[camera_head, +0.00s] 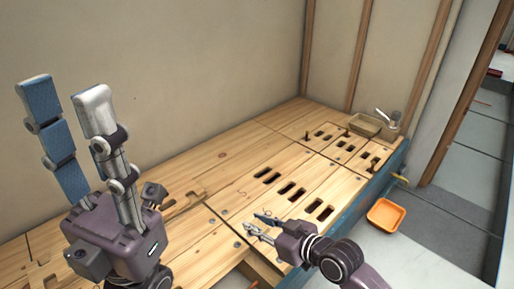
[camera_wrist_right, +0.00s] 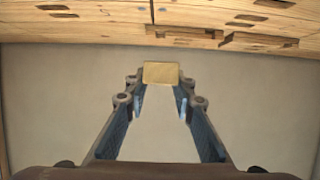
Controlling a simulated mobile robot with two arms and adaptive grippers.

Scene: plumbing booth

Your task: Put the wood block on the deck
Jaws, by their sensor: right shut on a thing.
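The wood block (camera_wrist_right: 161,72) shows in the right wrist view as a small tan block between the fingertips of my right gripper (camera_wrist_right: 161,95). In the head view my right gripper (camera_head: 256,222) is low over the front part of the deck, and I cannot make out the block there. The deck (camera_head: 225,165) is a pale wooden top with several dark slots; its slotted edge also shows at the top of the wrist view (camera_wrist_right: 110,28). My left gripper (camera_head: 64,90) stands at the left with its two fingers upright, spread and empty.
An orange bin (camera_head: 386,215) is on the floor right of the deck. The deck's back left part is largely clear along the wall.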

